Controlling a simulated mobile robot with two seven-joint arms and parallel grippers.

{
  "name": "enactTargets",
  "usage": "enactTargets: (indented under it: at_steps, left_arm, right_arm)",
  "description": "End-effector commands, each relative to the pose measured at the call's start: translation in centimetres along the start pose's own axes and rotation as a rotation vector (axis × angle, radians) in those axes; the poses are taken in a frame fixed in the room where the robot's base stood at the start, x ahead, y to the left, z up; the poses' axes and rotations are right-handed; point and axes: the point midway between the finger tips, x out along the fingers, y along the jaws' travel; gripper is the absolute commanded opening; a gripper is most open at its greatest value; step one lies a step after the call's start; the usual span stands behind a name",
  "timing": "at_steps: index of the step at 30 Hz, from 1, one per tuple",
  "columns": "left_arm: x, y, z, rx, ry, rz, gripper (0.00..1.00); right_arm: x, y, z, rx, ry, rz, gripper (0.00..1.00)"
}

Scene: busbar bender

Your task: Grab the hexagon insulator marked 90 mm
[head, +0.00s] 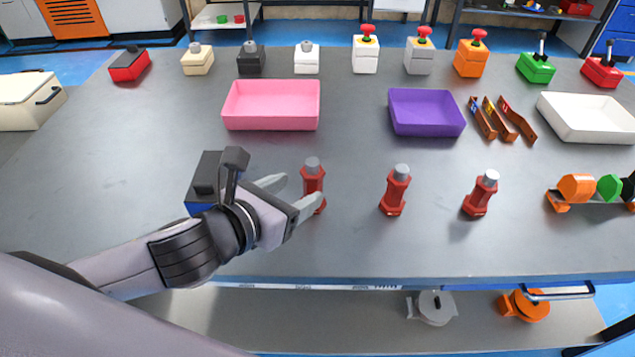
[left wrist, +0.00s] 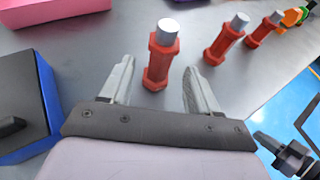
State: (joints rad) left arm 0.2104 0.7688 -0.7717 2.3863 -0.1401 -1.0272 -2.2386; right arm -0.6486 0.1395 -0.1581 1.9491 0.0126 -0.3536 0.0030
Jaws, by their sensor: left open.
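Three red hexagon insulators with grey tops stand upright in a row on the grey table. The left one (head: 313,181) is by my left gripper; the middle one (head: 395,192) and the right one (head: 481,195) stand farther right. No 90 mm marking is readable on any of them. My left gripper (head: 296,191) is open, its fingers pointing at the left insulator. In the left wrist view the nearest insulator (left wrist: 162,58) stands between and just beyond the fingertips, with no clear contact.
A blue and black box (head: 203,180) stands close behind my left wrist. A pink tray (head: 271,105) and a purple tray (head: 427,112) lie farther back, with brown bent bars (head: 503,119) and a white tray (head: 590,118) to the right. Several button boxes line the far edge.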

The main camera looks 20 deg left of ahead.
Motion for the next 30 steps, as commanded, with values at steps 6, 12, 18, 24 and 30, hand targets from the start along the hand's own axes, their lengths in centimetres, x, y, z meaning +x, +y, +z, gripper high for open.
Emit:
enactTargets:
  at_steps: [6,12,18,24,30]
  left_arm:
    - [2.0,0.0,-0.2,-0.004,-0.001,0.001,0.61]
    - [4.7,-0.1,-0.4,-0.005,-0.002,0.001,0.61]
    - [5.9,-0.1,-0.5,-0.004,-0.001,0.0,0.61]
    - [5.9,-0.1,-0.5,-0.003,-0.001,0.0,0.61]
    - [5.9,-0.1,-0.5,-0.003,-0.001,0.0,0.02]
  right_arm:
    - [0.0,-0.1,0.3,0.001,-0.005,-0.002,0.0]
    - [0.1,-0.1,0.4,0.001,-0.004,-0.002,0.0]
    - [0.1,-0.1,0.5,0.0,-0.004,-0.002,0.0]
    - [0.1,-0.1,0.3,0.0,-0.002,-0.002,0.0]
    - [0.2,-0.1,0.3,0.0,-0.001,-0.002,0.0]
